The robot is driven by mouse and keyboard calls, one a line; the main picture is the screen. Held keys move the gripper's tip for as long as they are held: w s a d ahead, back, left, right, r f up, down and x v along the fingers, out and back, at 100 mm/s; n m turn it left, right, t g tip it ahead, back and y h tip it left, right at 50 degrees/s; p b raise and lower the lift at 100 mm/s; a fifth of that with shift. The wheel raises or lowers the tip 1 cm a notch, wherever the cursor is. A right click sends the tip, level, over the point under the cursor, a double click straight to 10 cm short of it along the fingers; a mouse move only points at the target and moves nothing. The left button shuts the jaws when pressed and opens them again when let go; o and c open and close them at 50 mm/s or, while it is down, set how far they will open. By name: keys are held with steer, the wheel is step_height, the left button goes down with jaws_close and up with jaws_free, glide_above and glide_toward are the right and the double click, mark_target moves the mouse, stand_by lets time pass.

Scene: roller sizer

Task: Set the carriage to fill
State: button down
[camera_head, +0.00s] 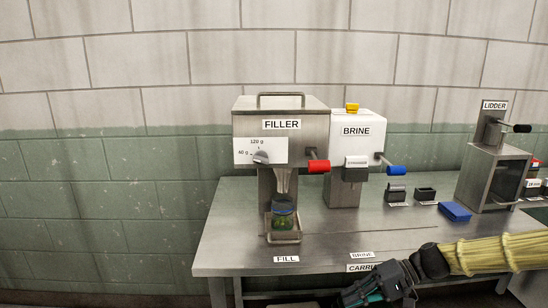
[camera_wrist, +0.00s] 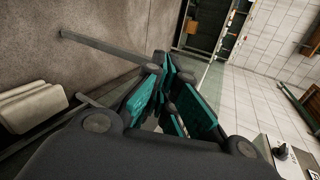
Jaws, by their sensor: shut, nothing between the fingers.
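The carriage (camera_head: 284,238), a small metal tray, stands under the filler (camera_head: 280,136), behind the FILL label (camera_head: 286,259). A jar (camera_head: 284,215) with green contents sits on it, below the filler's spout. The BRINE position label (camera_head: 363,254) is further right along the bench. A label starting CARRI (camera_head: 362,267) is on the front edge, partly covered by my arm. My gripper (camera_head: 362,293) is at the bench's front edge, low and right of the carriage, apart from it. Its teal fingers are shut and empty in the wrist view (camera_wrist: 168,88).
The brine machine (camera_head: 357,145) with a blue-handled lever (camera_head: 396,170) stands right of the filler, which has a red-handled lever (camera_head: 319,166). A blue block (camera_head: 455,211) and the lidder (camera_head: 492,170) are further right. The bench top (camera_head: 335,232) between carriage and lidder is mostly clear.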

steer(key=s+a+f+m+h, duration=0.1)
steer(key=s+a+f+h, duration=0.1)
steer(key=s+f, duration=0.35)
steer(key=s+a+f+h+p, duration=0.1)
steer(key=s+f+h, duration=0.15)
steer(key=f, duration=0.65)
steer(key=s+a+f+m+h, duration=0.1)
steer(key=s+a+f+h, duration=0.1)
steer(key=s+f, duration=0.4)
steer(key=s+d+f+n+h+p, duration=0.1)
steer(key=s+d+f+h, duration=0.2)
steer(key=s, duration=0.6)
steer(key=s+d+f+n+h+p, duration=0.1)
steer(key=s+d+f+h, duration=0.2)
steer(key=s+d+f, duration=0.2)
steer(key=s+f, duration=0.2)
steer(key=s, duration=0.2)
steer(key=shift+s+t, duration=0.15)
steer(key=shift+t, duration=0.15)
